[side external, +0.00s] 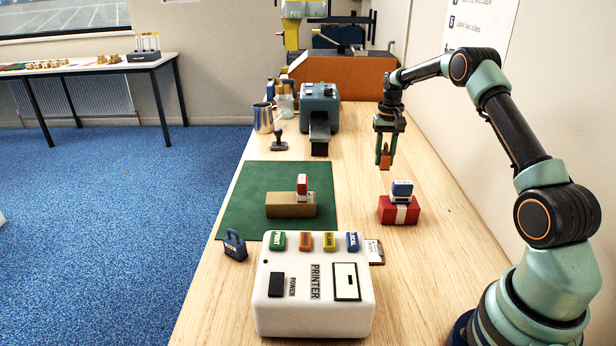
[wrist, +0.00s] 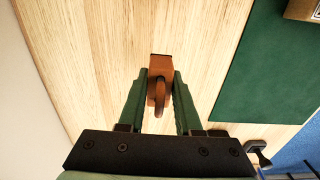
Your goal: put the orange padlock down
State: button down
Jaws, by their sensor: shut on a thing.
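The orange padlock (wrist: 160,70) is between the fingers of my gripper (wrist: 160,90) in the wrist view, its shackle pointing back toward the palm. In the side view my gripper (side external: 385,160) is shut on the padlock (side external: 386,160) and points down. It holds the padlock above the wooden table (side external: 350,130), on the right side behind the red box. In the wrist view bare wood lies around and beneath the padlock. The exact height above the table is hard to tell.
A red box (side external: 388,214) with a blue stamp (side external: 402,191) stands nearer the camera. A green mat (side external: 240,195) holds a cardboard box (side external: 290,211) with a red stamp. A white printer (side external: 315,320), a blue padlock (side external: 235,246) and a grey machine (side external: 320,105) also stand there.

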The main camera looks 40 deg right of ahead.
aim_at(380, 188)
jog(key=shift+f, duration=3.6)
jog(key=shift+f, duration=0.1)
jog(key=c, duration=0.6)
grip_release()
